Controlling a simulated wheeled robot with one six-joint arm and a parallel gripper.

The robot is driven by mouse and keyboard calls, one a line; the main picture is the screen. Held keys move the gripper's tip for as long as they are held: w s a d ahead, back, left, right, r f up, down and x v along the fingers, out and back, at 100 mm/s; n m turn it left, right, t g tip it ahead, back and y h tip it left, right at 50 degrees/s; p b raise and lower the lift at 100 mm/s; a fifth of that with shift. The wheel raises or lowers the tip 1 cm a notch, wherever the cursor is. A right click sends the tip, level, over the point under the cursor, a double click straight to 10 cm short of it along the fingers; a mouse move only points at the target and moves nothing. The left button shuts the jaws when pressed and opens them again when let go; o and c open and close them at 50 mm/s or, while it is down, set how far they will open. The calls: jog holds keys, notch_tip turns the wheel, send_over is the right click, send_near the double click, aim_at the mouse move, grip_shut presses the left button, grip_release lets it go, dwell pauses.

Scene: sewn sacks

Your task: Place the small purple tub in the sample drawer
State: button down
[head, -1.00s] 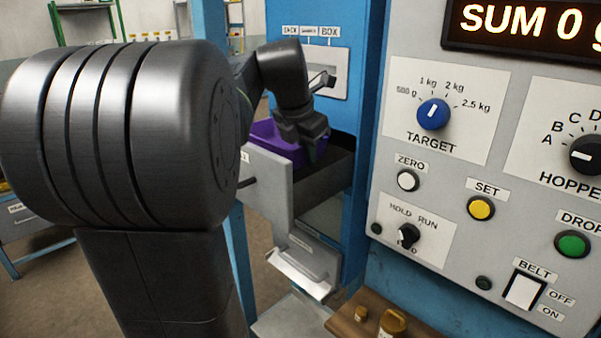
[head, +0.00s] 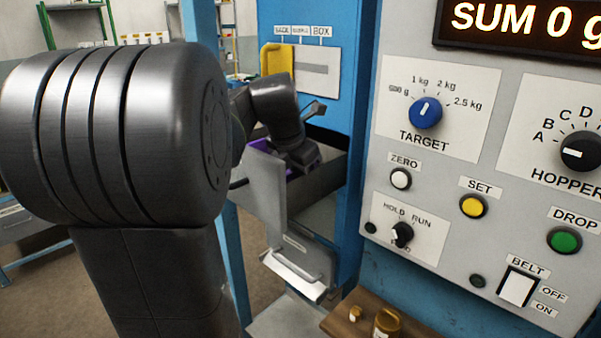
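The small purple tub (head: 259,141) is down inside the open sample drawer (head: 326,177), with only slivers of its rim showing. My gripper (head: 300,160) is low in the drawer at the tub's right side. The fingertips are hidden behind my wrist and the drawer's grey front, so I cannot tell whether they still grip the tub. The drawer sticks out of the blue cabinet. I cannot see whether the tub rests on the drawer floor.
The control panel (head: 450,150) stands close on the right. A wooden shelf (head: 345,318) with small brass weights (head: 387,322) is at the bottom.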

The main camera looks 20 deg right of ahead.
jog(key=shift+f, duration=0.15)
jog(key=c, duration=1.6)
grip_release()
jog(key=shift+c, duration=0.2)
jog(key=shift+r, duration=0.3)
jog(key=v, duration=1.2)
jog(key=shift+r, duration=0.35)
